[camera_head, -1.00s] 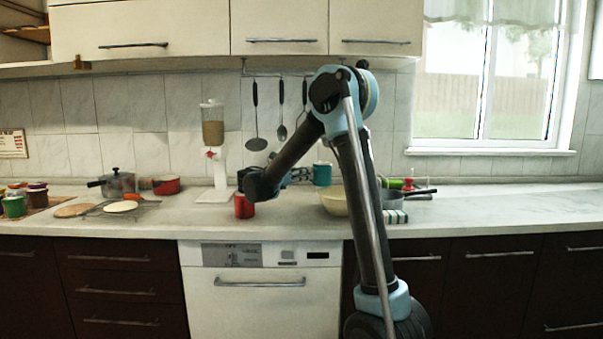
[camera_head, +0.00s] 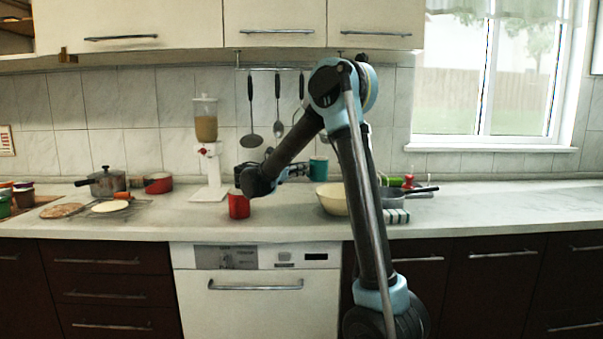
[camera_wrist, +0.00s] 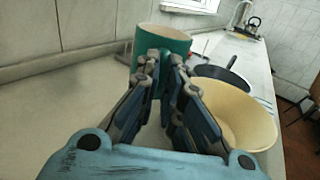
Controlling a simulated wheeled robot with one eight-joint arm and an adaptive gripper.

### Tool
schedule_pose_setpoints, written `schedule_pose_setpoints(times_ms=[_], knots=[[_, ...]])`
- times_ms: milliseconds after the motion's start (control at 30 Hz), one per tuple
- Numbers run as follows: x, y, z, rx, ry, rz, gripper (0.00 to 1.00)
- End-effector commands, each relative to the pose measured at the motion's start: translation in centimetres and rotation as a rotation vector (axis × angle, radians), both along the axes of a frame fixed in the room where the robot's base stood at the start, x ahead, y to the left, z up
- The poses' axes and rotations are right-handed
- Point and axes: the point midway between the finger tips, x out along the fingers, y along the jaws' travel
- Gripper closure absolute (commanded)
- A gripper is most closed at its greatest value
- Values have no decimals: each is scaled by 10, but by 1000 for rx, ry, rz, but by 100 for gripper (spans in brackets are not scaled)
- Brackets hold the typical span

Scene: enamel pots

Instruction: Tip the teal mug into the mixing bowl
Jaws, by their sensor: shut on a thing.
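The teal mug (camera_wrist: 163,45) is held between the fingers of my gripper (camera_wrist: 162,72), upright or nearly so, with its open rim facing up in the wrist view. In the head view the teal mug (camera_head: 318,168) is above the counter, just left of and above the cream mixing bowl (camera_head: 333,200). My gripper (camera_head: 297,170) reaches it from the left. The mixing bowl (camera_wrist: 238,118) is to the right of the mug in the wrist view, apart from it. My arm hides the bowl's right edge in the head view. The mug's contents cannot be seen.
A red mug (camera_head: 238,204) stands on the counter below my arm. A grey pan (camera_head: 405,196) and a striped cloth (camera_head: 396,216) lie right of the bowl. A dispenser (camera_head: 207,150) stands at the back. The counter's right end is clear.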

Motion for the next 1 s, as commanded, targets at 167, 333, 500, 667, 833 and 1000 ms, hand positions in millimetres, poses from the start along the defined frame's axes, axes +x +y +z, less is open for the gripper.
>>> schedule_pose_setpoints(times_ms=[167,333,500,667,833,1000], knots=[[-3,-2,2,29,-43,0,100],[-6,-4,5,56,-84,0,100],[-9,-6,7,84,-125,0,100],[-12,-8,9,107,-159,0,100],[-15,-10,10,133,-197,0,100],[-18,-12,13,158,-234,0,100]])
